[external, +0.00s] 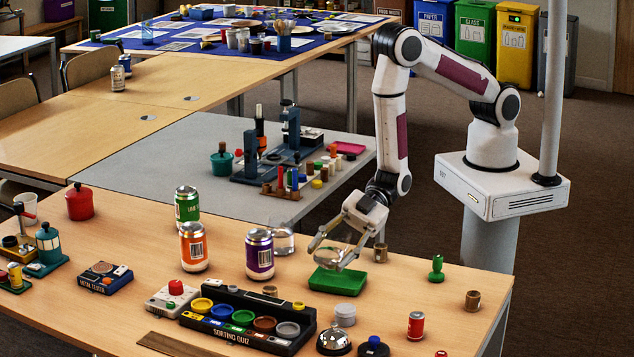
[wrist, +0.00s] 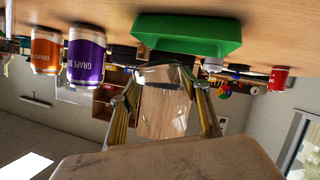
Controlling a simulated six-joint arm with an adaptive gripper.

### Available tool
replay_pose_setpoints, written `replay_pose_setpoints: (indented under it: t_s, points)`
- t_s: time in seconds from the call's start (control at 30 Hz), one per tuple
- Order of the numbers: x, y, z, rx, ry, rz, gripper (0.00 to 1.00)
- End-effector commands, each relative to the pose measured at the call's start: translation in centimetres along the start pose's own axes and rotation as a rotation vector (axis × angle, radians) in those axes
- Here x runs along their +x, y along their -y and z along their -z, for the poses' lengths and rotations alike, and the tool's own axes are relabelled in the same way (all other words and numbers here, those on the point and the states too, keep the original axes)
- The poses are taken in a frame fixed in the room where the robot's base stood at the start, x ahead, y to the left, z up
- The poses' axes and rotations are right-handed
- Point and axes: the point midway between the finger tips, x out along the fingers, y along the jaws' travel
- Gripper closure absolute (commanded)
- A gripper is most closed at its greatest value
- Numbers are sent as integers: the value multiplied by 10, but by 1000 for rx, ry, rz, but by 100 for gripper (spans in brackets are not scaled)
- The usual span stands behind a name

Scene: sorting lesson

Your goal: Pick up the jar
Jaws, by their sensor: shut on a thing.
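My gripper (external: 335,256) is shut on a clear glass jar (external: 327,259) and holds it low, close to the green tray (external: 336,283). In the external view the jar is see-through and hard to outline; I cannot tell whether it touches the tray. In the wrist view, which is upside down, the jar (wrist: 165,100) sits between the two fingers of my gripper (wrist: 165,105), with the green tray (wrist: 187,35) beyond it.
Another clear glass thing (external: 284,240) stands behind the purple can (external: 259,255). Orange (external: 194,247) and green (external: 187,207) cans stand to the left. The sorting quiz box (external: 240,325) is at the front. A small red can (external: 416,325) stands at the right.

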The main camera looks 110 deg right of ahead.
Motion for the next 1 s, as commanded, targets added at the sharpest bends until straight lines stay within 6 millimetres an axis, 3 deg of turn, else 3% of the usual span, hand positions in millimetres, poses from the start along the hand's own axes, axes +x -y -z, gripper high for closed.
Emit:
replay_pose_setpoints:
  t_s: [0.6,1.0]
  points:
    - [-14,-15,36,-1,-3,-1,85]
    - [-20,-20,49,0,-1,-1,85]
